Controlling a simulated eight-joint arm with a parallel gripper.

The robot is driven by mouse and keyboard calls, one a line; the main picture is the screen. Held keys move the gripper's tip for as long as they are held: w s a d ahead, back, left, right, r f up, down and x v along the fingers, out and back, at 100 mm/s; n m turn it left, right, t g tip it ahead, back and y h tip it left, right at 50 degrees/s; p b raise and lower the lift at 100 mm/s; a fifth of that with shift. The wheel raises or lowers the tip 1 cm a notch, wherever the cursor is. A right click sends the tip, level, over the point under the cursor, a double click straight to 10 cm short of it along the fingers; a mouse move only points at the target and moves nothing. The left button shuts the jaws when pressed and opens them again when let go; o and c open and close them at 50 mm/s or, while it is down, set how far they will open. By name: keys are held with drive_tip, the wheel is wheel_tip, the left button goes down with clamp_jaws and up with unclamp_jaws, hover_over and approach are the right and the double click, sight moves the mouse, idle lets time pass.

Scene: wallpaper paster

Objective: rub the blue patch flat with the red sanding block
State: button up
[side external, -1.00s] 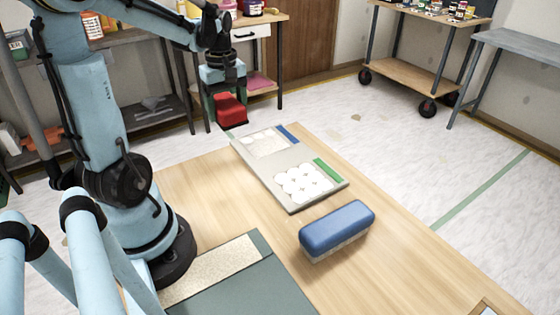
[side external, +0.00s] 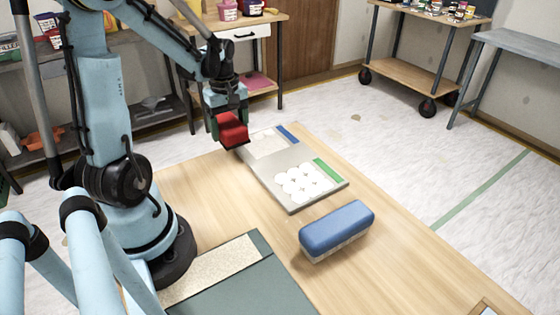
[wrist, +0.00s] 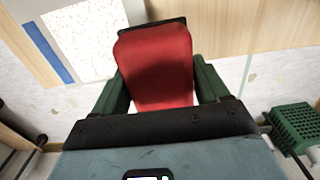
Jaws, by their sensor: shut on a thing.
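The red sanding block (side external: 233,133) is held between the green fingers of my gripper (side external: 229,120), which is shut on it. It appears to be in the air by the far left corner of the pale panel (side external: 283,170). In the wrist view the block (wrist: 155,60) fills the space between the fingers. The panel's far section carries a blue strip (side external: 287,134) beside a whitish, speckled patch (side external: 263,144), now partly hidden by the block. In the wrist view the blue strip (wrist: 47,51) and patch (wrist: 88,38) lie to the block's left.
The panel's near section has several white round dabs (side external: 302,183) and a green strip (side external: 328,169). A blue block with a pale base (side external: 337,230) sits on the wooden table (side external: 400,260). A tan sheet (side external: 215,272) lies on a grey-green mat (side external: 245,295). The table's right side is mostly clear.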

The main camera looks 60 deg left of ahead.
drive_tip(key=shift+f, duration=0.4)
